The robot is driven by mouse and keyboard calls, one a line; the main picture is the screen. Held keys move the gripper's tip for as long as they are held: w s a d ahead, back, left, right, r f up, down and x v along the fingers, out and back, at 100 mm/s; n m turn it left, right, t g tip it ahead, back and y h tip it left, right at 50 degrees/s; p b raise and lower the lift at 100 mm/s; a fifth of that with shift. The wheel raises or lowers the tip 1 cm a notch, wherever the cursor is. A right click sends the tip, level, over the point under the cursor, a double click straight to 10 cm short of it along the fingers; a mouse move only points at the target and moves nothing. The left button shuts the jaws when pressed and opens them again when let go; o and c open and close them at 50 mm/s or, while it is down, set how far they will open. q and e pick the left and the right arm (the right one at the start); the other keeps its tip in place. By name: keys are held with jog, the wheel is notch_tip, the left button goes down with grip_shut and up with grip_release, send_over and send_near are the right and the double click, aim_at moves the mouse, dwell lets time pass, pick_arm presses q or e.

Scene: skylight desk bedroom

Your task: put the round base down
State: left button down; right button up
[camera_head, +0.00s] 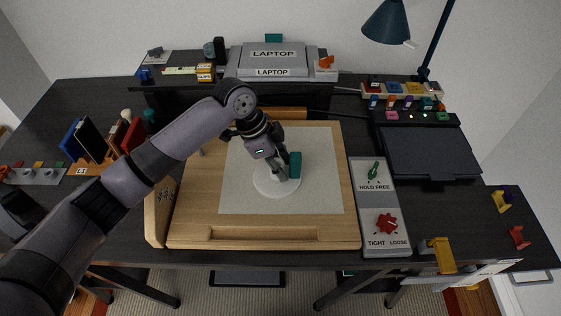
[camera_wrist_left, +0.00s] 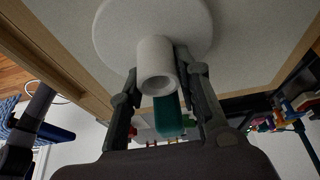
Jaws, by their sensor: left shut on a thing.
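The round base is a white disc (camera_head: 276,187) with a short hollow post, over the pale sheet (camera_head: 238,196) on the wooden drawing board (camera_head: 190,215). In the left wrist view the disc (camera_wrist_left: 112,28) and its tubular post (camera_wrist_left: 155,62) show clearly. My left gripper (camera_head: 282,172) is shut on the post, one finger on each side. I cannot tell whether the disc touches the sheet. A teal block (camera_head: 295,165) stands just right of the gripper in the head view. My right gripper is not in view.
A grey panel (camera_head: 366,207) with a green and a red knob lies right of the board. Laptop boxes (camera_head: 273,62) stand behind, and a dark pad (camera_head: 430,152) lies at the right. The sheet's lower part is clear.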

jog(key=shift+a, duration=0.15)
pick_arm(q)
jog(key=c, duration=1.2)
grip_release()
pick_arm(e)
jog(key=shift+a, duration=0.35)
pick_arm(q)
jog(key=shift+a+r, duration=0.1)
jog(key=shift+r, duration=0.3)
jog(key=b+v, duration=0.2)
jog(key=v, duration=0.9)
jog(key=shift+a+r+b, duration=0.1)
jog(key=shift+r+b, duration=0.05)
jog(key=shift+b, duration=0.2)
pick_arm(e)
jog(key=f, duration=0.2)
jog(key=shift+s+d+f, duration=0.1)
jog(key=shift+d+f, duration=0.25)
